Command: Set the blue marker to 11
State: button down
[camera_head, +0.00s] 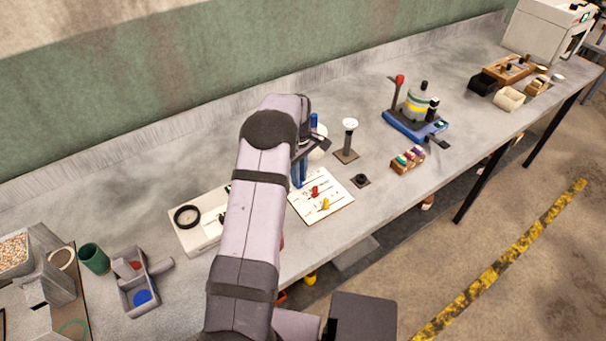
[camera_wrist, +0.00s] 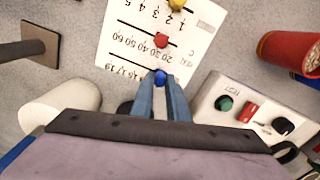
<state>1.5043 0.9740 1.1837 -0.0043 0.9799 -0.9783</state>
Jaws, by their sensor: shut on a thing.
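A white scale board (camera_head: 338,187) lies flat on the bench with three slotted lines; it also shows in the wrist view (camera_wrist: 116,50). Its blue marker (camera_wrist: 161,77) sits on the line nearest my gripper, right of printed numbers in the upper teens, which appear upside down. My gripper (camera_wrist: 161,84) is shut on the blue marker, a blue-grey finger on each side. In the head view my gripper (camera_head: 299,183) is at the board's far left side, and the blue marker is hidden. A red marker (camera_wrist: 161,40) and yellow marker (camera_wrist: 177,4) sit on the other lines.
A white panel with coloured knobs (camera_wrist: 222,121) stands close right of my gripper in the wrist view. A white cylinder (camera_wrist: 64,104) is close on the left.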

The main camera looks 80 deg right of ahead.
jog(key=shift+w+a, duration=0.15)
jog(key=shift+w, duration=0.1)
jog(key=c, duration=1.7)
grip_release()
jog(key=shift+a, duration=0.1)
jog(key=shift+r, duration=0.15)
jog(key=shift+r+b, duration=1.35)
jog(key=shift+r, duration=2.2)
jog(key=shift+w, duration=0.1)
